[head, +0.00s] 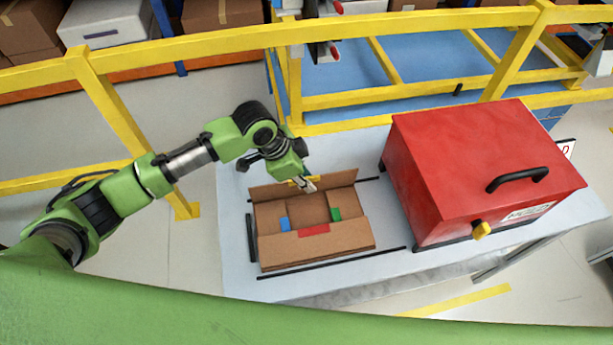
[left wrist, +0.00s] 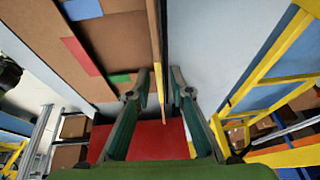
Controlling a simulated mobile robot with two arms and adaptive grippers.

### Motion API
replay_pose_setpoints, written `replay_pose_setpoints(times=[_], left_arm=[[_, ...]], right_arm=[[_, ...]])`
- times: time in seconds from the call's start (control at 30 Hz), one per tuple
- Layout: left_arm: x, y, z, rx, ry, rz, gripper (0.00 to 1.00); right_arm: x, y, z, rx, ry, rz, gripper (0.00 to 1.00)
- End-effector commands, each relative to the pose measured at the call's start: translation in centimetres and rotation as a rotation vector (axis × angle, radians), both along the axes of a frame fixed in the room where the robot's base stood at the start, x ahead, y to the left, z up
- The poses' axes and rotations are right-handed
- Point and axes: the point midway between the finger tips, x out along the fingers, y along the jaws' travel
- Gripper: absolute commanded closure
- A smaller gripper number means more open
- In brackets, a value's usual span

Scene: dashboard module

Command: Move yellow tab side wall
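An open cardboard box (head: 315,247) lies on the light table. Its flaps carry a blue tab (head: 284,224), a green tab (head: 335,213) and a red tab (head: 313,230). The yellow tab (head: 301,181) is on the far side wall (head: 342,180), partly covered by my left gripper (head: 309,187). In the left wrist view, my left gripper (left wrist: 160,88) is open. Its fingers stand on both sides of the thin side wall (left wrist: 154,35), seen edge-on, with the yellow tab (left wrist: 158,78) between them. I cannot tell whether either finger touches it. My right gripper is not in view.
A red case (head: 470,165) with a black handle and yellow latch stands right of the box. Black strips (head: 335,263) lie around the box on the table (head: 237,190). A yellow railing (head: 200,45) runs behind the table.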

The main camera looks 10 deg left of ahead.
Motion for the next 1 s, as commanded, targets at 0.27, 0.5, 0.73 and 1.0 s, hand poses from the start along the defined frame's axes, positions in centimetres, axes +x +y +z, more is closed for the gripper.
replay_pose_setpoints(times=[0.27, 0.5, 0.73, 1.0], left_arm=[[0.0, -0.1, -0.2, 0.000, 0.000, -0.001, 0.80], [0.0, -0.1, -0.2, 0.000, -0.001, 0.000, 1.00], [-0.1, -0.1, -0.1, 0.006, -0.017, 0.000, 1.00], [-1.2, -0.5, 0.0, 0.044, -0.136, -0.004, 1.00]], right_arm=[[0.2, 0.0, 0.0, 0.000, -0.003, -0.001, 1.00], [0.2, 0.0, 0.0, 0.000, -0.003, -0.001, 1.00], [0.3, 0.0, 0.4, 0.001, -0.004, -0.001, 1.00], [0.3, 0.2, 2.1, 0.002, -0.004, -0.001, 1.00]])
